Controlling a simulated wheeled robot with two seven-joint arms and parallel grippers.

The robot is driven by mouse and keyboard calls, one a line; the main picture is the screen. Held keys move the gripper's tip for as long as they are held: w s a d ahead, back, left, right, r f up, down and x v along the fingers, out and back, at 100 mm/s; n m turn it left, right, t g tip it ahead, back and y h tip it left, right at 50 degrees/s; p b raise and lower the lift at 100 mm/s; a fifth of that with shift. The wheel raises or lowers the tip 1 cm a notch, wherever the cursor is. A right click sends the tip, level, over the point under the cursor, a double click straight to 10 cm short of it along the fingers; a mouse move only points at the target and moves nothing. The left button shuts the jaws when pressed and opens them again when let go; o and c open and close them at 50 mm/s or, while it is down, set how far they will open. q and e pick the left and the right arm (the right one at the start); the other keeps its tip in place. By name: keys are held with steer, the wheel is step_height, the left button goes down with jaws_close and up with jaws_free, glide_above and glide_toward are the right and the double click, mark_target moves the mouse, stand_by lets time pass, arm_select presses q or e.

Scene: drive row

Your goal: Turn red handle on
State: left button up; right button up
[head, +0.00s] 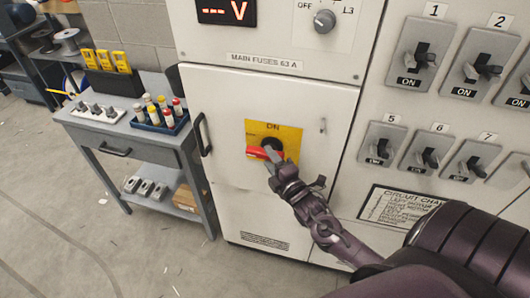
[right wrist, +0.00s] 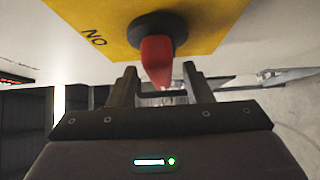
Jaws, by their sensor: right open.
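The red handle (head: 259,152) sits on a black hub (head: 271,144) in the middle of a yellow plate (head: 289,133) on the cabinet door. It points left, and the word ON is at the plate's top. My right gripper (head: 272,157) is at the handle and partly covers it in the head view. In the right wrist view the red handle (right wrist: 157,60) reaches down between the two fingertips of my open right gripper (right wrist: 160,84), with a gap showing on each side. My left gripper is not in view.
A black door pull (head: 203,134) is left of the plate. Several breaker switches (head: 425,58) fill the panel at right. A grey workbench (head: 130,135) with bottles in a blue tray (head: 160,127) stands at left. The floor (head: 75,220) in front of it is mostly clear.

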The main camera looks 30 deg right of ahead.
steer(key=shift+w+d, duration=0.1)
steer(key=shift+w, duration=1.15)
jaws_close()
